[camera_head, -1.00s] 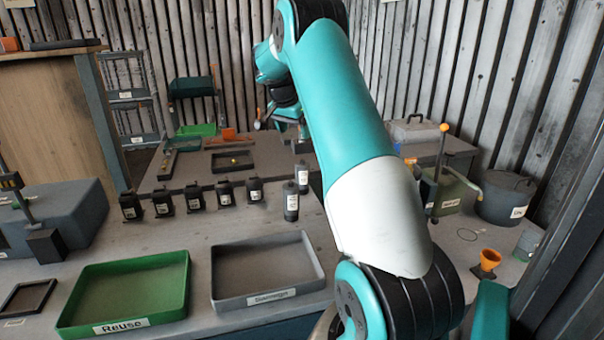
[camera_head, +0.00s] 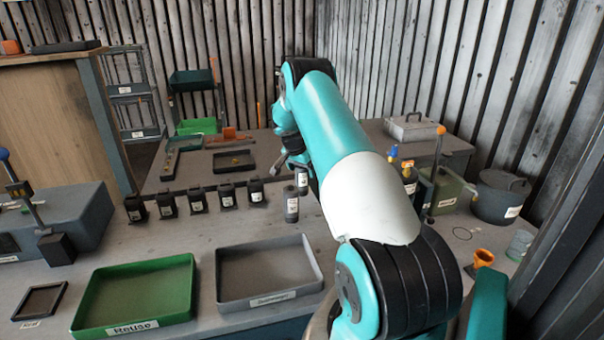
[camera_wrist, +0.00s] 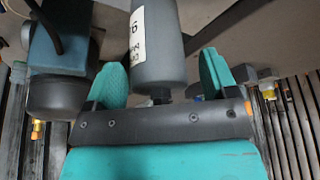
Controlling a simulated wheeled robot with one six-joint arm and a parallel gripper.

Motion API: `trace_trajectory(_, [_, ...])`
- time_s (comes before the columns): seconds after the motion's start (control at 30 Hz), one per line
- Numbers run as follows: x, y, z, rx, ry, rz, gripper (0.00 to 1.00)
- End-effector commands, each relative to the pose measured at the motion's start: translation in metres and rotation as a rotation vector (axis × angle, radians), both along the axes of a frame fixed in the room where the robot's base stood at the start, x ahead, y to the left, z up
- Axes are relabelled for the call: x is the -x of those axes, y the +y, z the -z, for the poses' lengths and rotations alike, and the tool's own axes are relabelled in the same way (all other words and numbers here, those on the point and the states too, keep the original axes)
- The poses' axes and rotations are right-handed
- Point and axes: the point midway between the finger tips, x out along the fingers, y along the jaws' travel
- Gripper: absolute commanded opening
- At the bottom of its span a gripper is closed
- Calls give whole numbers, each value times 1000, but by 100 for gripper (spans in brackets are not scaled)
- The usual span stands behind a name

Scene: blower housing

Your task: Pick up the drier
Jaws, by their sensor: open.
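A dark grey cylinder with a white label (camera_wrist: 157,45), which I take for the drier, appears between the two teal fingers of my gripper (camera_wrist: 160,82) in the wrist view. The fingers are apart; contact is not clear. The label is partly cut off. In the head view, two similar labelled cylinders stand close together, a nearer one (camera_head: 291,207) and one just behind it (camera_head: 302,180). I cannot tell which one the wrist view shows. My gripper is near them, partly hidden by my arm.
A row of several black labelled containers (camera_head: 196,198) stands left of the cylinders. A green tray (camera_head: 100,285) and a grey tray (camera_head: 224,282) lie in front. A lidded pot (camera_head: 500,200) and an orange funnel (camera_head: 481,258) are at right. Bare table lies before the row.

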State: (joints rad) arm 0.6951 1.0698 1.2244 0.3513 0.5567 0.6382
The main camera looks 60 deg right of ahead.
Motion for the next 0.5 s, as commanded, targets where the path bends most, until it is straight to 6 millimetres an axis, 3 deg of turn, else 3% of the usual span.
trace_trajectory(0.3, [0,-3,8,-1,0,-1,79])
trace_trajectory(0.37, [0,-3,8,-1,0,-1,68])
trace_trajectory(0.5, [0,-3,8,-1,0,-1,36])
